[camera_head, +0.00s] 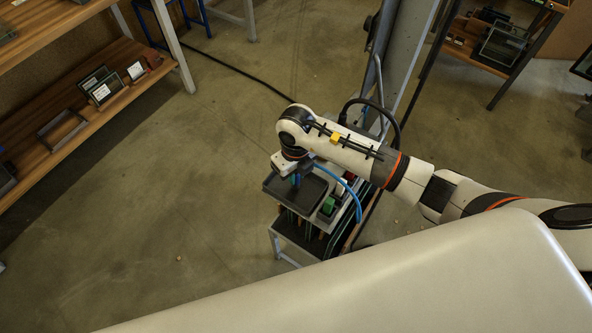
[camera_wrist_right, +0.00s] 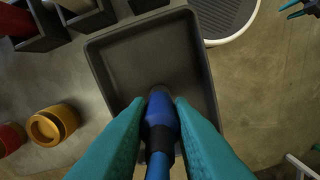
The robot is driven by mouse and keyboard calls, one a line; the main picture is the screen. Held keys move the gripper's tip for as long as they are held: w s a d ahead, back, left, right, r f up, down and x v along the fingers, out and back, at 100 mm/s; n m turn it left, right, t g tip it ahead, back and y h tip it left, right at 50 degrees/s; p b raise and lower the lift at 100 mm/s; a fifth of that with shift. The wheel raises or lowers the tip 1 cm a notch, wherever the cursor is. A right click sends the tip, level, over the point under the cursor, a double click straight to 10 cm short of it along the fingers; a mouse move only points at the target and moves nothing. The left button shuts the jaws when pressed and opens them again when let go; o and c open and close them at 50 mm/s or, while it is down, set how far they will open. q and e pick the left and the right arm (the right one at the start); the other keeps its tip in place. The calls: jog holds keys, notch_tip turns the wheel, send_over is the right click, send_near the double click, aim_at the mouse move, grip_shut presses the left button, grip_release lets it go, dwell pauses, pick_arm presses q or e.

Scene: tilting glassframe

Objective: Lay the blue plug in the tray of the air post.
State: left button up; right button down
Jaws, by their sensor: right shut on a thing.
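The blue plug (camera_wrist_right: 160,110) is between the teal fingers of my right gripper (camera_wrist_right: 160,120), which is shut on it. In the right wrist view the plug's front end points into the dark tray (camera_wrist_right: 120,55), and its blue hose runs back toward the camera. In the head view my right gripper (camera_head: 295,178) is above the tray (camera_head: 275,192) on the small post, and the blue hose (camera_head: 350,188) arcs off to the right. I cannot tell whether the plug touches the tray floor. My left gripper is not in view.
Beside the tray are compartments with a green block (camera_head: 328,205). In the wrist view a yellow round part (camera_wrist_right: 50,126) and a red one (camera_wrist_right: 10,138) are near the tray. A wooden shelf (camera_head: 100,100) stands at left, a grey upright frame (camera_head: 398,50) behind. Floor at left is clear.

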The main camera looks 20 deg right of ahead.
jog(key=shift+f, duration=0.1)
jog(key=c, duration=1.3)
grip_release()
jog(key=shift+r, duration=0.65)
notch_tip(320, 180, up, 11)
jog(key=b, duration=0.2)
jog(key=shift+b, duration=0.35)
